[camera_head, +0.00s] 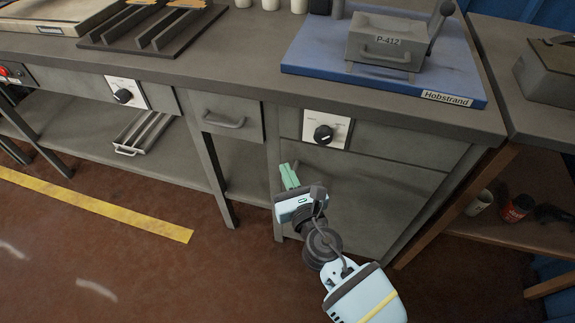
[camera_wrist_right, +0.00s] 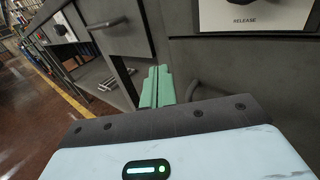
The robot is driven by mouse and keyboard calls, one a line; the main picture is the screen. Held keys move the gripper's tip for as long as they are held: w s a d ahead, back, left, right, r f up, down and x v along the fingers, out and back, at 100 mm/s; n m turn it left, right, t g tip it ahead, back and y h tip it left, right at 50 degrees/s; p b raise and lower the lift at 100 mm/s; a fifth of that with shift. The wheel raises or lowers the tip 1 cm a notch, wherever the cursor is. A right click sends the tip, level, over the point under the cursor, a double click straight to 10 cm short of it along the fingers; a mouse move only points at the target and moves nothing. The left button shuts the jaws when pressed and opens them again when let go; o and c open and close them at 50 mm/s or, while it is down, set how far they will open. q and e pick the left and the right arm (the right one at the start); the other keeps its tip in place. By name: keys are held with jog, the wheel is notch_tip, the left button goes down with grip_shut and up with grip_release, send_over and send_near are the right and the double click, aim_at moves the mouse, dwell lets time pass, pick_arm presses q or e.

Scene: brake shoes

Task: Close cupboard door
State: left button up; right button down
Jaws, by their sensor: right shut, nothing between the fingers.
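The grey cupboard door (camera_head: 375,195) is the flat panel below the right-hand knob in the head view. It looks flush or nearly flush with the cabinet front; I cannot tell whether a small gap remains. In the right wrist view the door (camera_wrist_right: 250,75) fills the right side, with a dark bar handle (camera_wrist_right: 194,88) near its left edge. My right gripper (camera_head: 289,175) is shut and empty, its green fingers at the door's left edge. They also show in the right wrist view (camera_wrist_right: 157,87), just left of the handle. Contact is unclear. My left gripper is out of view.
A drawer (camera_head: 225,118) with a bar handle and an open lower shelf (camera_head: 80,140) are left of the cupboard. A blue board (camera_head: 310,60) bearing a grey P-412 device (camera_head: 385,45) lies on the worktop. A wooden shelf (camera_head: 500,225) stands right. The floor in front is clear.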

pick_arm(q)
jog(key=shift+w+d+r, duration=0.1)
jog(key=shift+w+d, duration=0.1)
pick_arm(e)
jog(key=s+a, duration=0.2)
jog(key=s, duration=0.5)
jog(key=shift+s+a, duration=0.2)
jog(key=shift+f, duration=0.1)
